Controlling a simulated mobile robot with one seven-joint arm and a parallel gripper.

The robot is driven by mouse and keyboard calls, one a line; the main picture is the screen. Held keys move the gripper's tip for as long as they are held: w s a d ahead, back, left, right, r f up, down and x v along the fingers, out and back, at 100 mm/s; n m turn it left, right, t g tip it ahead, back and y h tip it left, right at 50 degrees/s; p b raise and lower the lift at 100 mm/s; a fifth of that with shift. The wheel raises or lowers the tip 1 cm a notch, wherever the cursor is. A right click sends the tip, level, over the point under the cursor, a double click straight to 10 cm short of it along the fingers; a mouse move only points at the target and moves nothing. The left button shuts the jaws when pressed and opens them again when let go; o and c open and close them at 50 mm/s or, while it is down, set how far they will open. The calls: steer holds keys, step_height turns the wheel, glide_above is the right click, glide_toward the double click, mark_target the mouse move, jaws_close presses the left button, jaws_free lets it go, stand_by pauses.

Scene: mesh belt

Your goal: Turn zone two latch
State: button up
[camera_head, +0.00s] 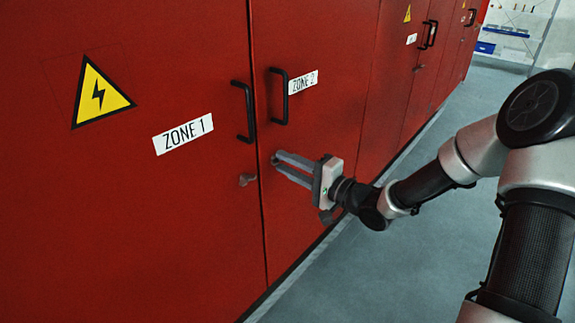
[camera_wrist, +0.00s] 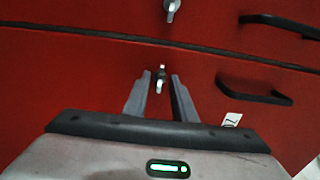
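The red zone 2 door (camera_head: 325,130) is closed and carries a white "ZONE 2" label (camera_head: 303,82). Its small metal latch (camera_wrist: 160,80) shows in the wrist view between my two fingertips, with a gap on each side. In the head view this latch is mostly hidden by the fingers at the door's left edge. My gripper (camera_head: 278,160) is open, its fingers pointing at the door; it also shows in the wrist view (camera_wrist: 161,76). How far the fingertips are from the door surface is hard to tell.
The zone 1 door (camera_head: 190,230) is on the left with a similar latch (camera_head: 247,180) and a black handle (camera_head: 244,112). Zone 2's black handle (camera_head: 281,96) sits above my gripper. The grey floor (camera_head: 400,250) is clear; shelves (camera_head: 515,35) stand far back right.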

jaws_close()
steer(key=shift+n+b, duration=3.4)
steer(key=shift+n, duration=5.6)
